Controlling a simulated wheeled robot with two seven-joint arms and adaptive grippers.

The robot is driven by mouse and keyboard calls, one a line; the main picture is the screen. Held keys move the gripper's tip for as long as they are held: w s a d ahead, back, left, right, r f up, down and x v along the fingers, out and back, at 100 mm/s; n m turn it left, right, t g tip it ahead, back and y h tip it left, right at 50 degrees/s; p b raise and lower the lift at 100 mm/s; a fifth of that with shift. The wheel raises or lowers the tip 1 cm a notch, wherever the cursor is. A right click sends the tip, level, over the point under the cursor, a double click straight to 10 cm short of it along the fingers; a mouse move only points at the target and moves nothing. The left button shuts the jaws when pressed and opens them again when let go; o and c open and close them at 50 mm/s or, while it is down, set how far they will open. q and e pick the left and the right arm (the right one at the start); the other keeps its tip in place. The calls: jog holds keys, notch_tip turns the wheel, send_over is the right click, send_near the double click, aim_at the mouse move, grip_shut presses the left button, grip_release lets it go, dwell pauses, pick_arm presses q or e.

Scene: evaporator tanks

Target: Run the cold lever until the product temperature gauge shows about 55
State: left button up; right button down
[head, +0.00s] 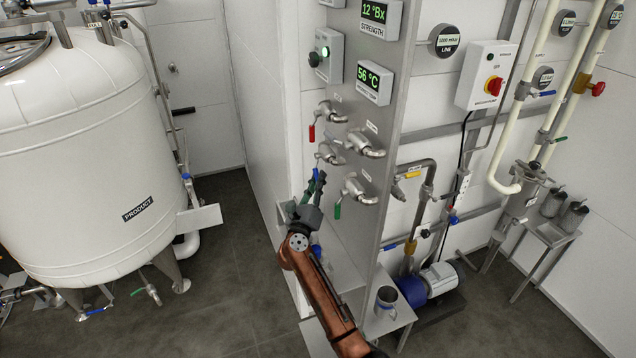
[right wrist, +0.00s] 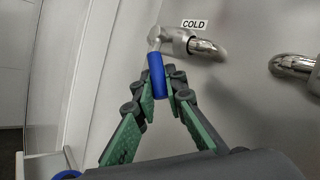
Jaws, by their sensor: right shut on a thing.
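The cold lever has a blue handle (right wrist: 156,75) and hangs down from its steel valve below the COLD label in the right wrist view. In the head view its valve (head: 330,154) sits on the steel panel, below the red-handled valve (head: 328,112). My right gripper (right wrist: 160,92) is shut on the blue handle, with a green-padded finger on each side. In the head view the right gripper (head: 316,182) hides most of the handle. The product temperature gauge (head: 372,82) reads 56 °C. My left gripper is not in view.
A green-handled valve (head: 354,190) is on the same panel, right of my gripper. The strength display (head: 380,14) reads 12 °Bx. The white product tank (head: 80,150) stands at left, with open floor between it and the panel. A small table with a metal jug (head: 386,300) is below.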

jog(key=shift+a, duration=0.1)
jog(key=c, duration=2.1)
grip_release()
jog(key=shift+o, duration=0.7)
jog(key=v, duration=0.7)
jog(key=shift+s, duration=0.25)
jog(key=shift+f, duration=0.1)
